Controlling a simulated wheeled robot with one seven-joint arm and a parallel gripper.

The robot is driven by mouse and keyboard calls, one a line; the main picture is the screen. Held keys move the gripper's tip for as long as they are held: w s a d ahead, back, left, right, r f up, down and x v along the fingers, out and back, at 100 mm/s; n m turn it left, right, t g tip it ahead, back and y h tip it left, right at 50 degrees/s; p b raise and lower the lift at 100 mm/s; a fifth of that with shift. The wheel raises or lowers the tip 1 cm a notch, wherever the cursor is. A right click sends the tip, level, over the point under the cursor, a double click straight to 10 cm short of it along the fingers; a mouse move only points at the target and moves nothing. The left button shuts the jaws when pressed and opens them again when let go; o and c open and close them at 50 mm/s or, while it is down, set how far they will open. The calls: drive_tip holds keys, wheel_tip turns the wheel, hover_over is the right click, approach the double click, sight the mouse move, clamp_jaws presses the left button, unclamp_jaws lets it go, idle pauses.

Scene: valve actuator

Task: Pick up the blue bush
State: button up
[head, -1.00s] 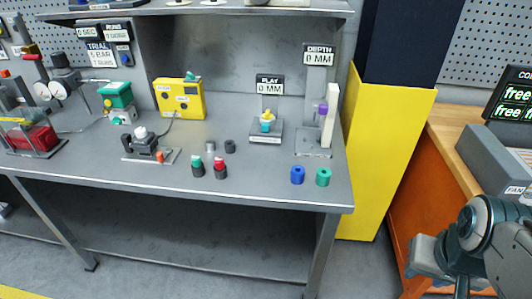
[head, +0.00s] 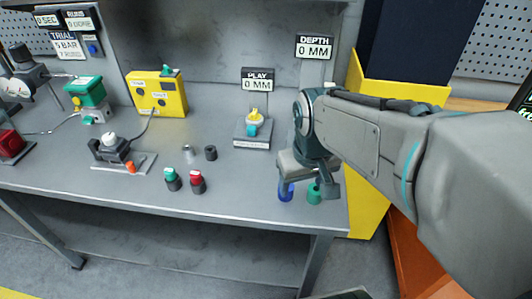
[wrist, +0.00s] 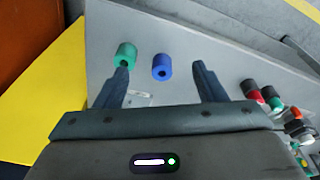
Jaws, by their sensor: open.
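The blue bush (head: 286,192) is a small blue cylinder with a hole, standing near the front right edge of the grey bench. In the head view my gripper partly covers it. In the wrist view the blue bush (wrist: 162,67) stands between the lines of my two fingers, beyond their tips. The green bush (head: 314,194) stands just right of it in the head view; in the wrist view it (wrist: 126,54) is left of it, by the left fingertip. My gripper (wrist: 159,70) is open and empty, above the bushes.
The grey bench (head: 235,200) holds red-topped (head: 197,181) and green-topped (head: 172,179) pieces left of the bushes. The play gauge (head: 252,130) stands behind. My arm hides most of the depth gauge. A yellow panel (head: 385,85) stands right of the bench.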

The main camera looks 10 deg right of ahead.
drive_tip(key=w+n+g+p, duration=0.2)
drive_tip(key=w+n, duration=0.2)
drive_tip(key=w, duration=0.5)
drive_tip(key=f, duration=0.5)
drive_tip(key=w+f, duration=0.1)
drive_tip(key=f, duration=0.1)
drive_tip(key=shift+w+a+f, duration=0.1)
drive_tip(key=shift+a+f, duration=0.2)
drive_tip(key=shift+a, duration=0.05)
drive_tip(key=shift+d+f+p, duration=0.15)
drive_tip(key=shift+f+p, duration=0.2)
drive_tip(key=shift+f, duration=2.7)
drive_tip(key=c, duration=1.1)
